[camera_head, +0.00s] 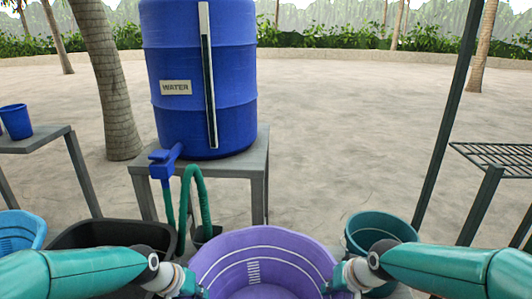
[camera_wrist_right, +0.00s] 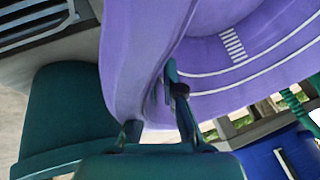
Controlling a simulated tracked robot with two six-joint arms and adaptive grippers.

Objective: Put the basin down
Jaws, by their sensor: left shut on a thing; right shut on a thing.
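The purple basin (camera_head: 262,241) is at the bottom centre of the head view, between my two arms. It has white level lines and a graduated scale inside, and I see no contents in the part that shows. My left gripper (camera_head: 200,292) is shut on its left side and my right gripper (camera_head: 335,283) is shut on its right side. In the right wrist view my right gripper (camera_wrist_right: 158,125) has its fingers on the rim of the basin (camera_wrist_right: 135,60). The basin's underside is hidden, so I cannot tell what is below it.
A blue water barrel (camera_head: 205,80) with a tap and green hose stands on a grey table (camera_head: 258,165) ahead. A black tub (camera_head: 110,236) and light blue basin (camera_head: 22,230) are at left. A teal bucket (camera_head: 378,228) is close at right, near a metal rack (camera_head: 495,158).

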